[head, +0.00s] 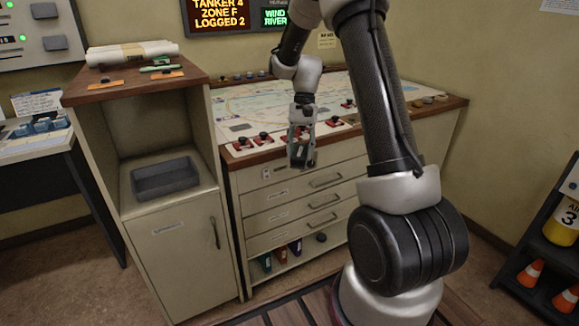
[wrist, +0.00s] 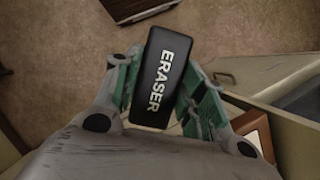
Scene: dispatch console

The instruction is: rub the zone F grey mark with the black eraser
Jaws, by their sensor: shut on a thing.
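The black eraser (wrist: 158,78), lettered ERASER, is between the green-padded fingers of my gripper (wrist: 165,95) in the wrist view. My gripper is shut on it. In the head view my gripper (head: 302,155) hangs fingers down in front of the map chest's drawers, just off the front edge of the map top. The wrist view shows brown floor beneath the eraser, so it is clear of the map. The map (head: 270,101) lies on the chest top. I cannot make out the zone F grey mark; my arm hides part of the map.
Red pieces with black knobs (head: 241,144) line the map's front edge. A lit sign (head: 219,14) reads TANKER 4, ZONE F, LOGGED 2. A cabinet (head: 178,235) at left holds a grey tray (head: 165,178). A rack with cones (head: 531,271) stands at right.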

